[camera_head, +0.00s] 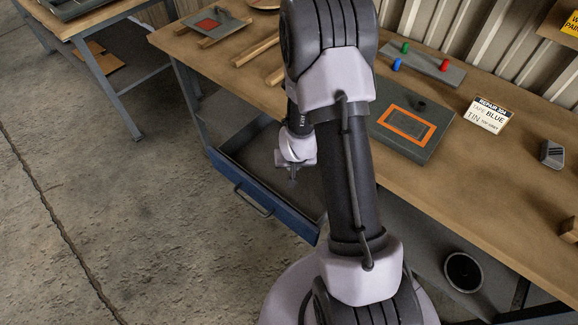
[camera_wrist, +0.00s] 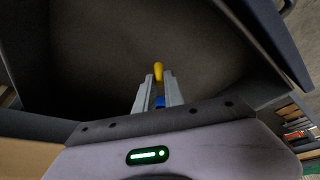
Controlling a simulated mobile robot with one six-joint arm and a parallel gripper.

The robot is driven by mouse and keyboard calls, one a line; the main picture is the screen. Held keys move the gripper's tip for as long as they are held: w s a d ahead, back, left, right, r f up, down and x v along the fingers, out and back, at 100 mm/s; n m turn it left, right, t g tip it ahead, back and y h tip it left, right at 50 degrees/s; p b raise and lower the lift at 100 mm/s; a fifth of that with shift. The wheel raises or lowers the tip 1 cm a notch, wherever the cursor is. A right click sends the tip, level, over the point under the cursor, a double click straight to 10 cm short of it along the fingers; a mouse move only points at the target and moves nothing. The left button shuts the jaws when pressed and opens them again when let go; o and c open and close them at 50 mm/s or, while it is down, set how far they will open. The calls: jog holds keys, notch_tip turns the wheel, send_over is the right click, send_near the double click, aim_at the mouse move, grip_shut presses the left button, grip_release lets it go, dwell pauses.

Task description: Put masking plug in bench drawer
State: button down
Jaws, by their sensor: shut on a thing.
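My gripper (camera_head: 293,172) hangs over the open bench drawer (camera_head: 255,201), a blue-fronted drawer pulled out from under the bench. In the wrist view, the fingers of my gripper (camera_wrist: 158,88) are shut on a small plug (camera_wrist: 158,74). Its yellow end sticks out beyond the fingertips, and a blue part shows between the fingers. The dark interior of the drawer (camera_wrist: 105,45) fills most of the wrist view and looks empty where visible. The plug cannot be made out in the head view. My arm hides part of the drawer and bench.
A grey strip (camera_head: 422,68) on the bench carries green, blue and red pieces. A grey enclosure (camera_head: 433,143) with an orange outline sits nearer. Another bench (camera_head: 102,25) is at the upper left, with clear concrete floor between.

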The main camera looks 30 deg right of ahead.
jog(key=shift+w+a+p, duration=0.15)
jog(key=shift+w+p, duration=0.25)
jog(key=shift+w, duration=0.85)
jog(key=f+b, duration=0.3)
jog(key=f, duration=0.1)
jog(key=shift+w+f, duration=0.1)
jog(key=shift+w, duration=0.2)
jog(key=shift+r, duration=0.25)
jog(key=shift+f, duration=0.1)
jog(key=c, duration=1.8)
grip_release()
jog(key=shift+f, duration=0.1)
jog(key=o, duration=0.4)
jog(key=shift+c, duration=0.2)
